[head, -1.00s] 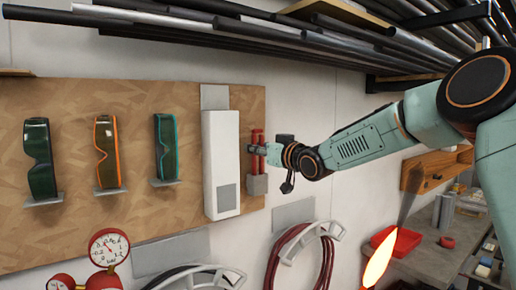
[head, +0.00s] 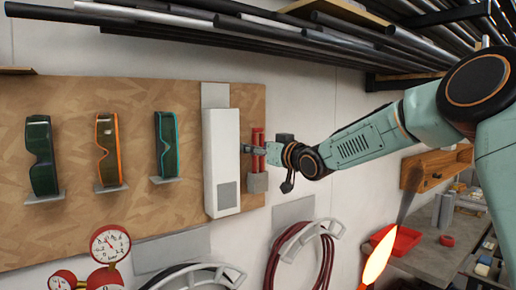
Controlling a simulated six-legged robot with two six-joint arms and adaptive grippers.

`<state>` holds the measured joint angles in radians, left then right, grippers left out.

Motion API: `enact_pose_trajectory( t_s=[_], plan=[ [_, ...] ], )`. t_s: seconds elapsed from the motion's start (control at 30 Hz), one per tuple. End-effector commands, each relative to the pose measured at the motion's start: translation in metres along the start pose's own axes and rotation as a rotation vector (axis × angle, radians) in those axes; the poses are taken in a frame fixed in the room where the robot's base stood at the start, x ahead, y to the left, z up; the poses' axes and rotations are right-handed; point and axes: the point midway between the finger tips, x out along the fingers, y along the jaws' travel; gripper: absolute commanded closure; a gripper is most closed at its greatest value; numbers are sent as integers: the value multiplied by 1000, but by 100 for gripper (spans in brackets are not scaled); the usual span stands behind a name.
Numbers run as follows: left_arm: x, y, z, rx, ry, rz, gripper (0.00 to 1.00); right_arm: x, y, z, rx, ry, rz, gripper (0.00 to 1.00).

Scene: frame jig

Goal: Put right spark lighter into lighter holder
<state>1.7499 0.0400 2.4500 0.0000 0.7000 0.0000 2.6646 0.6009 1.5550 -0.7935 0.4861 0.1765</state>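Two thin red upright sticks, seemingly the spark lighters (head: 255,136), stand side by side at the right edge of the brown board. Their lower ends meet a small grey block, which looks like the lighter holder (head: 257,183). My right gripper (head: 255,149) reaches in from the right and is at the red sticks at mid-height. A fingertip shows on their left side, near the white box. The gripper and its wrist hide part of the sticks. The view is too small to tell whether the fingers grip a stick. My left gripper is not in view.
A tall white box (head: 221,150) stands close left of the lighters. Several goggles (head: 108,150) hang on the board (head: 75,220). Hoses on holders (head: 300,245) and a red gauge (head: 110,243) are below. Dark pipes (head: 260,35) run overhead. A red tray (head: 405,240) sits on the bench at right.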

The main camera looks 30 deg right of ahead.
Motion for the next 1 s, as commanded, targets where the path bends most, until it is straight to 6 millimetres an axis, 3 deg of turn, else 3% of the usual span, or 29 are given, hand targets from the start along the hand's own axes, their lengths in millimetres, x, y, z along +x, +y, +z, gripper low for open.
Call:
enact_pose_trajectory(
  t_s=[0.23,0.7,1.0],
  plan=[
    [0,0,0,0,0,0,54,-7,1,-1,3,2,2,43],
    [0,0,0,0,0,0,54,-65,1,-2,4,3,4,43],
    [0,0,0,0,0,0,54,-76,-1,-1,0,1,-1,43]
  ],
)
